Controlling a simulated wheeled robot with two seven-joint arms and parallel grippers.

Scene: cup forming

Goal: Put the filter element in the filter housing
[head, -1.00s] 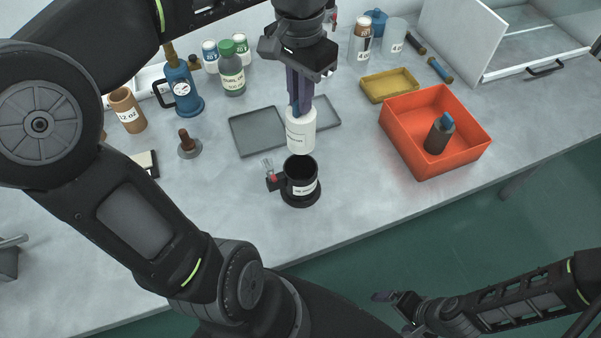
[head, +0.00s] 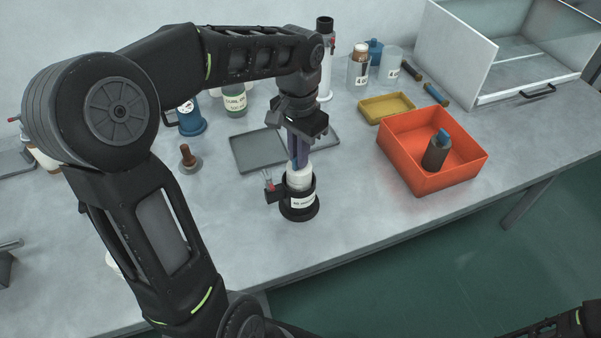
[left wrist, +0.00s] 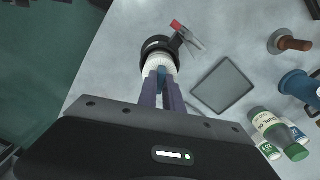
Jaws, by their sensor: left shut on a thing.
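The filter housing (head: 299,205) is a black cup with a white label and a dark base, standing upright on the bench. The white filter element (head: 300,179) is upright with its lower part inside the housing's mouth and its top above the rim. My left gripper (head: 299,163) points down from above and is shut on the top of the element. In the left wrist view the fingers (left wrist: 161,98) hold the white element (left wrist: 160,64), with the black housing (left wrist: 157,43) around its far end. How deep the element sits is hidden. My right gripper is out of view.
A grey tray (head: 258,151) lies behind the housing. An orange bin (head: 400,165) with a dark cylinder (head: 436,153) stands to the right, a yellow tray (head: 386,108) behind it. A small red-tipped fitting (head: 270,187) is at the housing's left side. The bench front is clear.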

